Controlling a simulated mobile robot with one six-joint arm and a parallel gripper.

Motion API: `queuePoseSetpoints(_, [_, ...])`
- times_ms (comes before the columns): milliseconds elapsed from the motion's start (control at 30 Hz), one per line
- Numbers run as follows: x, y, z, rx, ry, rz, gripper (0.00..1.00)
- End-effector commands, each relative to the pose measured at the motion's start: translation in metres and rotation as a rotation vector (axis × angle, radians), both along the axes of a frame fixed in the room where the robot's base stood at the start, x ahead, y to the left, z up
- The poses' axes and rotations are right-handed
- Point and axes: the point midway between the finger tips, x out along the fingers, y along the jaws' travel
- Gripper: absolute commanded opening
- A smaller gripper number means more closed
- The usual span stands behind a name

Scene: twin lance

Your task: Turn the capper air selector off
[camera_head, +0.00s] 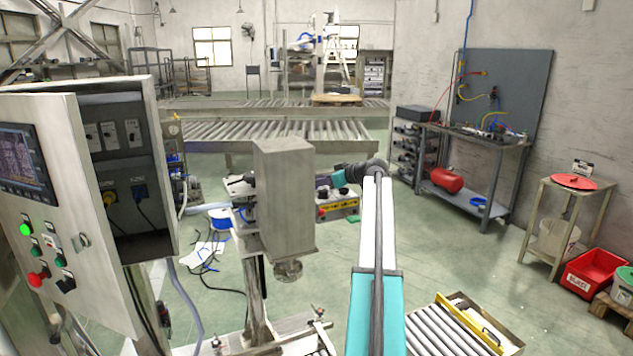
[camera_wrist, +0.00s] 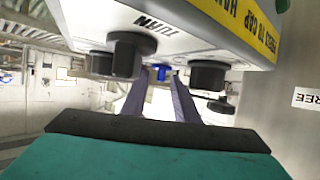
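I cannot tell which control is the capper air selector. My gripper (camera_wrist: 162,78) is open, its two dark fingers pointing away under the panel. A small blue part (camera_wrist: 162,71) shows between the tips; contact cannot be told. In the head view, a grey column hides my fingers; a yellow-edged box (camera_head: 338,207) with a red button stands behind it.
The grey column (camera_head: 283,200) stands close left of my arm. A control cabinet (camera_head: 70,215) with lit buttons fills the left. Roller conveyors (camera_head: 290,130) lie behind. A workbench (camera_head: 470,150), a small stand (camera_head: 570,185) and a red bin (camera_head: 592,272) are at right. Open floor lies between.

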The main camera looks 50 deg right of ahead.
Motion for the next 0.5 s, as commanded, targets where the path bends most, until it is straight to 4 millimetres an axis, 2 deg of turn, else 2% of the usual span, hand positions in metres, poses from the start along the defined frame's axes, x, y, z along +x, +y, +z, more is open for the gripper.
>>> queuePoseSetpoints(333, [0.0014,-0.0004,-0.0011,0.0,0.0,-0.001,0.26])
queuePoseSetpoints(500, [0.0011,-0.0007,-0.0011,-0.001,0.0,-0.002,0.0])
